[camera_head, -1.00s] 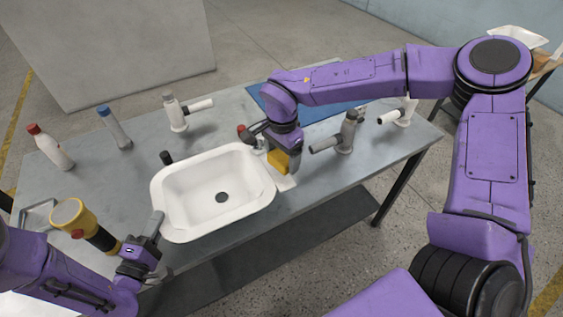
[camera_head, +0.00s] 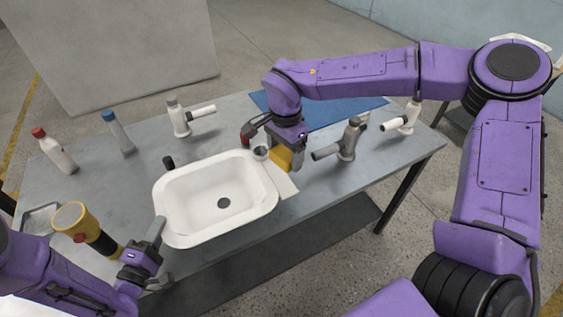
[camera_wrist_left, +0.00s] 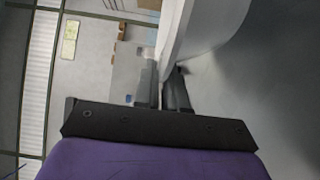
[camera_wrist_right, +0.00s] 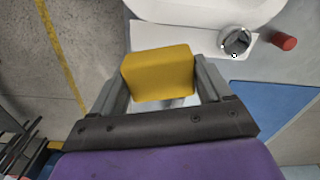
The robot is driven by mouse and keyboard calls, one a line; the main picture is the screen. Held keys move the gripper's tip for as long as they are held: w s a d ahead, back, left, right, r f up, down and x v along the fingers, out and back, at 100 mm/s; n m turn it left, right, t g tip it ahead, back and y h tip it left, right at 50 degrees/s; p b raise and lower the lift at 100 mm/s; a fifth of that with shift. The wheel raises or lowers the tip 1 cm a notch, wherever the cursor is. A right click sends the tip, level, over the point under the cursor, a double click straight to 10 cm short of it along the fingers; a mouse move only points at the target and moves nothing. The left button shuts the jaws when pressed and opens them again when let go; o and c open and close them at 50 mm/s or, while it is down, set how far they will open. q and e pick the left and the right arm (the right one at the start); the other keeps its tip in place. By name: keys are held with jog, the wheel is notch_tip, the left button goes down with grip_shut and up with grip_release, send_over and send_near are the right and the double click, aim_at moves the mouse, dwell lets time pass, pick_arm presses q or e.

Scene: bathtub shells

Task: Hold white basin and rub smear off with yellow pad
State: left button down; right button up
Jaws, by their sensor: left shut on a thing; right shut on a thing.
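The white basin (camera_head: 178,205) sits on the grey table with a dark drain in its floor. My left gripper (camera_head: 156,234) is shut on the basin's near-left rim; in the left wrist view the basin wall (camera_wrist_left: 205,30) shows between the fingers. My right gripper (camera_head: 285,152) is shut on the yellow pad (camera_head: 281,159) and holds it beside the basin's right rim, over a white sheet (camera_head: 285,180). In the right wrist view the pad (camera_wrist_right: 158,73) fills the jaws, and the basin (camera_wrist_right: 190,12) is beyond it. I see no clear smear on the visible basin surfaces.
A small metal cup (camera_wrist_right: 235,41) and a red-capped item (camera_wrist_right: 284,41) stand near the pad. Grey and white faucets (camera_head: 348,140) and a blue mat (camera_head: 325,112) lie to the right.

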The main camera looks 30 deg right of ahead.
pick_arm(q)
jog(key=c, duration=1.1)
grip_release()
jog(key=v, duration=1.1)
jog(key=shift+s+a, duration=0.2)
jog(key=shift+a, duration=0.1)
jog(key=shift+s, duration=0.2)
